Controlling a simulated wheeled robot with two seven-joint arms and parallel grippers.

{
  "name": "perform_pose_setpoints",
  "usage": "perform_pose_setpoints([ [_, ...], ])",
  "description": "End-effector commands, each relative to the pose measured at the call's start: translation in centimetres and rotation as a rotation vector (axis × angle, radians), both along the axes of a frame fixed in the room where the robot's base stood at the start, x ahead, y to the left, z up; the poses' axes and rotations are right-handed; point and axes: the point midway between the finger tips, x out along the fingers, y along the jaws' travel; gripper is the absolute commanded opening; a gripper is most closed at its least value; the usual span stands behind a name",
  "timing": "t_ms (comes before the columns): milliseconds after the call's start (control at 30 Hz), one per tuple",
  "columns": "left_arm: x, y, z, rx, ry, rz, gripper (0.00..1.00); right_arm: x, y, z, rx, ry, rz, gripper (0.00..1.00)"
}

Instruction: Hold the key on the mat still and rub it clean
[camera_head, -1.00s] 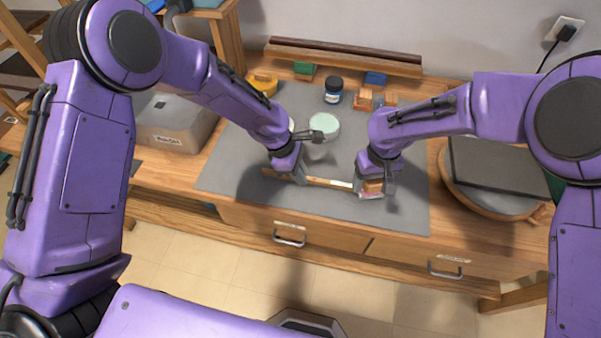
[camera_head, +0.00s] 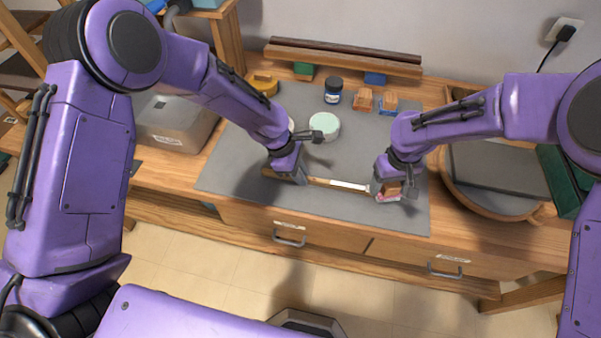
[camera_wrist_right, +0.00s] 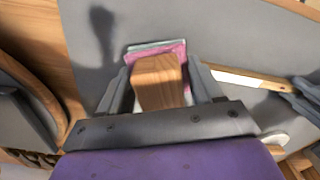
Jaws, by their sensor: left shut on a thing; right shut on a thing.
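The piano key (camera_head: 347,185), a long wooden bar with a white top toward its right, lies across the grey mat (camera_head: 235,165). My left gripper (camera_head: 297,178) is shut on its wooden left part. My right gripper (camera_head: 391,194) is shut on a wooden block with a pink and pale pad under it, at the key's right end. In the right wrist view the block (camera_wrist_right: 159,82) sits between the fingers with the pad (camera_wrist_right: 165,50) low at the mat. The key (camera_wrist_right: 250,80) runs off to the right there; a finger hides whether the pad touches it.
A pale green-topped tub (camera_head: 324,125) stands behind the key. A dark blue jar (camera_head: 333,91) and two wooden blocks (camera_head: 363,101) are farther back. A grey case (camera_head: 172,125) is at left, a round wooden tray with a dark slab (camera_head: 495,175) at right. The mat's front strip is clear.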

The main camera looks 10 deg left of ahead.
Motion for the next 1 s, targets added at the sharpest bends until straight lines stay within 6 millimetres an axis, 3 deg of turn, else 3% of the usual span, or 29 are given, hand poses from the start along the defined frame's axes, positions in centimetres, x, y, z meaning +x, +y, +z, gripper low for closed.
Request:
perform_pose_setpoints([
  [167,0.0,0.0,0.0,0.000,0.000,-0.001,0.00,-0.1,0.0,0.1,-0.002,0.003,0.002,0.41],
  [1000,0.0,0.0,0.0,0.000,0.000,0.000,0.00,-0.1,5.0,0.1,-0.001,0.003,0.001,0.41],
])
